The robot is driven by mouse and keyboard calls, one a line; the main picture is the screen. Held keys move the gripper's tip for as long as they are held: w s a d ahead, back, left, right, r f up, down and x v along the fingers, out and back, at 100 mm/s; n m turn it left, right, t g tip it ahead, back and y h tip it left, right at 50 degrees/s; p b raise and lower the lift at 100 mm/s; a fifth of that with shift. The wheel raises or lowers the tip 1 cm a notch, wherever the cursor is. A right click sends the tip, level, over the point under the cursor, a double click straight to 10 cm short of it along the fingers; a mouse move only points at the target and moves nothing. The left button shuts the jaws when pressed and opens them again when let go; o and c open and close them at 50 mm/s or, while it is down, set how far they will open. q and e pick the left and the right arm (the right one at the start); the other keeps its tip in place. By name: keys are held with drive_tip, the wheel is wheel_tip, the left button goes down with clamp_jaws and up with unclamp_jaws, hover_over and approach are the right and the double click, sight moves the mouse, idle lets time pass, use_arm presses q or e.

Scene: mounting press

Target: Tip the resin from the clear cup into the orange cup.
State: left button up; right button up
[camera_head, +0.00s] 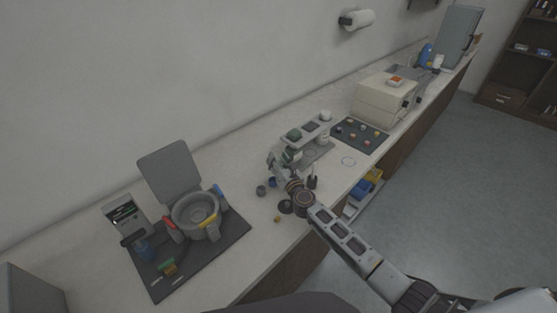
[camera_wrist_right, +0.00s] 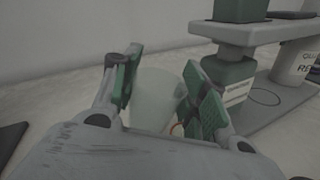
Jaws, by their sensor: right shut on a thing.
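My right gripper (camera_head: 284,158) is over the bench near the small stand. In the right wrist view, its green-padded fingers (camera_wrist_right: 162,95) are on either side of a pale, see-through cup (camera_wrist_right: 157,92), the clear cup, and are shut on it. The cup looks nearly upright; whether resin is in it is too faint to tell. I cannot surely pick out the orange cup. A tiny orange-brown thing (camera_head: 278,219) lies on the bench in front of my right arm, and an orange-tan edge (camera_wrist_right: 178,129) shows by the right finger. My left gripper is not in view.
A stand (camera_head: 322,127) with green-and-white bottles is right beside the gripper. Small dark cups (camera_head: 261,190) stand left of it. The open mounting press (camera_head: 195,212) is on a dark mat further left. A dark mat with coloured pieces (camera_head: 361,135) lies to the right.

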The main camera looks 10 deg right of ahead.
drive_tip(key=shift+r+n+p, duration=0.4)
drive_tip(key=shift+n+p, duration=0.25)
drive_tip(key=shift+n, duration=0.3)
drive_tip(key=shift+r+n+p, duration=0.35)
drive_tip(key=shift+n+p, duration=0.3)
drive_tip(key=shift+n, duration=0.3)
drive_tip(key=shift+d, duration=0.1)
